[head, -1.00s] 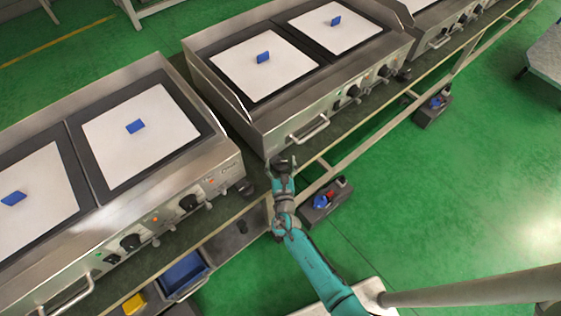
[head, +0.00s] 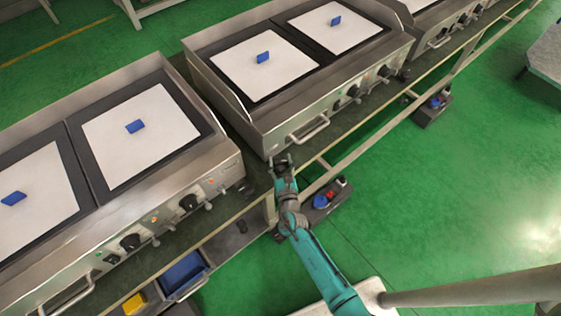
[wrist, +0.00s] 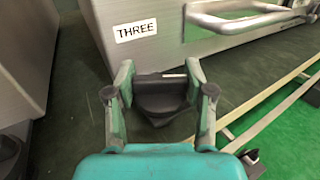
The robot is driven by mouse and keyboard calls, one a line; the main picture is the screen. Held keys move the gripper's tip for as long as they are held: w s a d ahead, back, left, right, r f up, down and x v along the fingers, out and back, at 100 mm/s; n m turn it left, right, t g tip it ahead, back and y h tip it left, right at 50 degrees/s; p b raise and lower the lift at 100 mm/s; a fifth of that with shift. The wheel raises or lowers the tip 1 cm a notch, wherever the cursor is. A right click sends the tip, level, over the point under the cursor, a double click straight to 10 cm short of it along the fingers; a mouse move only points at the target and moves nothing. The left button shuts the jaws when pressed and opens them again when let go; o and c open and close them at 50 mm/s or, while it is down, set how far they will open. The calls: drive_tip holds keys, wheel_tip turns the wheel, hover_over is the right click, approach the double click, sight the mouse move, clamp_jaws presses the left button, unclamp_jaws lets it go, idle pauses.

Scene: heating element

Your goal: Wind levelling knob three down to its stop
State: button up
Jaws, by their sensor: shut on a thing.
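Levelling knob three, a dark grey knob (wrist: 160,98), sits low at the front corner of a steel griddle (wrist: 160,58), under a white label reading THREE (wrist: 135,30). My gripper (wrist: 160,80) is shut on the knob, one finger on each side of it in the wrist view. In the head view my gripper (head: 281,163) is at the lower left front corner of the middle griddle (head: 300,105). The knob is too small and covered to make out there. How far the knob is wound cannot be told.
Another griddle (head: 150,185) stands close on the left, with a narrow gap between. A bar handle (head: 309,130) and control knobs jut from the middle griddle's front. A bench rail (head: 345,155) runs along the front. Green floor (head: 440,220) is open at the right.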

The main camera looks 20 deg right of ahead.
drive_tip(key=shift+r+n+y, duration=0.1)
drive_tip(key=shift+n+y, duration=0.2)
drive_tip(key=o, duration=1.2)
drive_tip(key=shift+a, duration=0.1)
drive_tip(key=shift+s, duration=0.1)
drive_tip(key=shift+s, duration=0.25)
drive_tip(key=s, duration=0.3)
drive_tip(key=s+a, duration=0.1)
drive_tip(key=s, duration=0.7)
drive_tip(key=shift+s+a, duration=0.1)
drive_tip(key=shift+a, duration=0.3)
